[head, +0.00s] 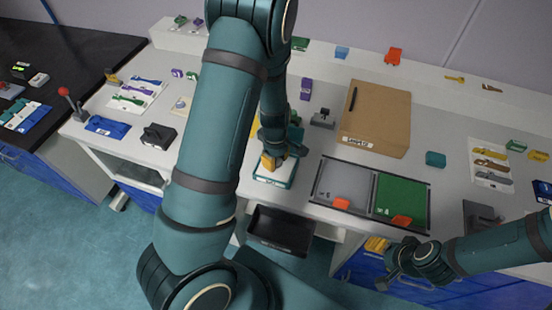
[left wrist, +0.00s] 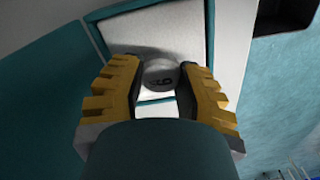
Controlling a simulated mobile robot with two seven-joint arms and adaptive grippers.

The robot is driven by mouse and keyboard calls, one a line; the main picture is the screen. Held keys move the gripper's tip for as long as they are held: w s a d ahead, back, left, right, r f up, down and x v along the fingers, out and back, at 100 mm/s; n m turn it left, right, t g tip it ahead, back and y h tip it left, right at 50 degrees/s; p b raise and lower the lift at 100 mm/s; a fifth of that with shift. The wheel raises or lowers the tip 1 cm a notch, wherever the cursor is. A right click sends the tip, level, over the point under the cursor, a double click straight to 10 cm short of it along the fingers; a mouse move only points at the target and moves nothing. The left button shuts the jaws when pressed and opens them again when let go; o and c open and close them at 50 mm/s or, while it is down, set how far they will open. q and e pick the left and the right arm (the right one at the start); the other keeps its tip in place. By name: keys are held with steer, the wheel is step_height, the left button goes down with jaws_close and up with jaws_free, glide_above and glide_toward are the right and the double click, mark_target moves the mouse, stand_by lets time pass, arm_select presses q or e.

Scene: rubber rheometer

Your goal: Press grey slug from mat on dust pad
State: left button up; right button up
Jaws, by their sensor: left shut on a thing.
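My left gripper (head: 271,162) is over a white pad with a teal border (head: 280,180), which I take for the dust pad, at the table's front edge. In the left wrist view its yellow-padded fingers (left wrist: 160,82) are shut on a round grey slug (left wrist: 160,72) with a dark mark on its face. The white pad (left wrist: 150,30) lies right behind the slug; I cannot tell whether they touch. In the head view the slug is hidden by the gripper. My right gripper (head: 388,281) is low at the right, in front of the table; its fingers are unclear.
Right of the pad lies a dark-framed tray with a grey half (head: 342,182) and a green half (head: 402,198), with orange pieces at its front. A brown box (head: 376,115) stands behind it. A black bin (head: 281,230) sits below the table edge.

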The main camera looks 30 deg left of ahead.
arm_select(q)
steer(key=shift+f+b, duration=0.4)
steer(key=shift+f, duration=0.15)
stand_by(0.8)
stand_by(1.2)
step_height(320, 180, up, 7)
steer(key=p, duration=0.6)
steer(key=shift+p, duration=0.4)
